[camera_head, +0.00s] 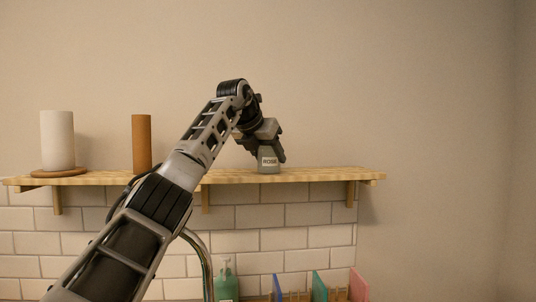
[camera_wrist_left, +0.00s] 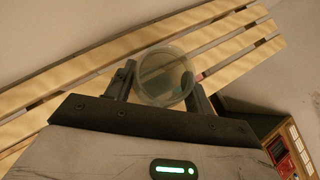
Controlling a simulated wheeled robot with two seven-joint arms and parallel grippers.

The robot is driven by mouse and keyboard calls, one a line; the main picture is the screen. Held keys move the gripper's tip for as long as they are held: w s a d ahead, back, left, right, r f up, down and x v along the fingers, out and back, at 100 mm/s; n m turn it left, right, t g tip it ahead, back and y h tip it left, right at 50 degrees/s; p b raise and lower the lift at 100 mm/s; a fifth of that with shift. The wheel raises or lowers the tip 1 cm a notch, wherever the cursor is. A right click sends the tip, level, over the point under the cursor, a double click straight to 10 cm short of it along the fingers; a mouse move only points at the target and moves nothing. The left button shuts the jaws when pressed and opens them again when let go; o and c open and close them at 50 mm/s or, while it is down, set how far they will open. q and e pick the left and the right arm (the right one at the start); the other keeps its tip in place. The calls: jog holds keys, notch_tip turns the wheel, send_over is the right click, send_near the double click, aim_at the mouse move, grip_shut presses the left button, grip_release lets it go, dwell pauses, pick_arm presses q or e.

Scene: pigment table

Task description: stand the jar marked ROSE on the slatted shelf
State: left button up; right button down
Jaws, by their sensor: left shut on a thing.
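The jar marked ROSE (camera_head: 268,163) is grey with a pale label, upright at the slatted shelf (camera_head: 325,175), right of its middle. Its base appears to be at the shelf top; I cannot tell whether it fully rests there. My left gripper (camera_head: 266,152) is shut on the jar from above and behind the label's upper edge. In the left wrist view the jar (camera_wrist_left: 165,75) shows as a round, clear top between the two fingers (camera_wrist_left: 160,88), with the shelf slats (camera_wrist_left: 70,80) beyond it. My right gripper is not in view.
A white cylinder (camera_head: 58,139) on a round wooden board (camera_head: 58,172) and a brown cylinder (camera_head: 141,142) stand on the shelf's left part. The shelf right of the jar is clear. Below are a green pump bottle (camera_head: 225,281) and coloured dividers (camera_head: 320,286).

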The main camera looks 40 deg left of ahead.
pick_arm(q)
jog(key=o, duration=1)
jog(key=shift+f, duration=0.1)
jog(key=shift+s+r, duration=0.1)
jog(key=shift+r, duration=0.2)
jog(key=b+v, duration=0.1)
jog(key=v, duration=1)
jog(key=shift+s+d+r, duration=0.1)
jog(key=shift+s+r, duration=0.1)
jog(key=shift+s, duration=0.1)
jog(key=shift+f, duration=0.1)
